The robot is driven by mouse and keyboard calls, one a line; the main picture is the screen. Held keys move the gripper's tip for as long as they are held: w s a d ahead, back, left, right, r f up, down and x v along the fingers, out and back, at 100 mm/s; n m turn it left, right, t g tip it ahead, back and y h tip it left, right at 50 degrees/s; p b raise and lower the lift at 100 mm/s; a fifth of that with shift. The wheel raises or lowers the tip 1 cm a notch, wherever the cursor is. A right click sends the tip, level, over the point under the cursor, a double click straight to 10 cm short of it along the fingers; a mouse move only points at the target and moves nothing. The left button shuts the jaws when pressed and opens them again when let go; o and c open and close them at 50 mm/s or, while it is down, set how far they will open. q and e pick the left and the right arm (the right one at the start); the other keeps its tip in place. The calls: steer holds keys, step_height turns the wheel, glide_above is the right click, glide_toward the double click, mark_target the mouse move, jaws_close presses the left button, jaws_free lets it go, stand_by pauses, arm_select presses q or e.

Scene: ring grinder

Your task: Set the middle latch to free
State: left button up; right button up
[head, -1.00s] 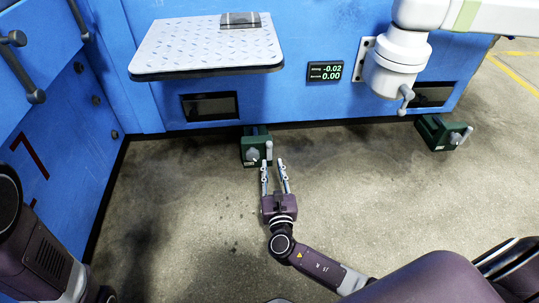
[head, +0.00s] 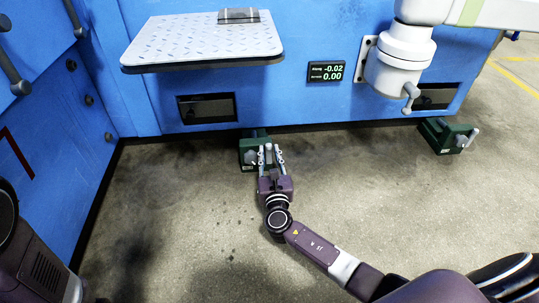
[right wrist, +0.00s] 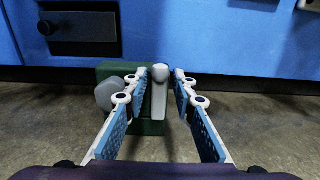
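The middle latch is a green block (head: 247,153) on the floor against the blue machine's base. Its grey lever (right wrist: 159,92) stands upright on the block's right side in the right wrist view, beside a grey round knob (right wrist: 109,93). My right gripper (head: 272,152) is open at the latch, and in the right wrist view its fingers (right wrist: 159,85) stand either side of the lever, with gaps visible. In the head view the fingers partly cover the latch. My left gripper is not in view.
Another green latch (head: 447,136) with a grey lever stands on the floor at the right. A tread-plate step (head: 200,42) juts out above the middle latch. A small display (head: 326,72) is on the blue wall. The concrete floor (head: 180,220) is clear.

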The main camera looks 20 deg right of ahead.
jaws_close()
steer(key=shift+s+f, duration=0.1)
steer(key=shift+f, duration=0.05)
steer(key=shift+s+f, duration=0.1)
steer(key=shift+s+a+f+t+h, duration=0.1)
steer(key=shift+s+f+t+h, duration=0.15)
steer(key=shift+t, duration=0.4)
steer(key=shift+s+a+f+t+h, duration=0.15)
steer(key=shift+s+t, duration=0.1)
steer(key=shift+t, duration=0.4)
steer(key=shift+d, duration=0.1)
jaws_free()
steer(key=shift+r, duration=0.15)
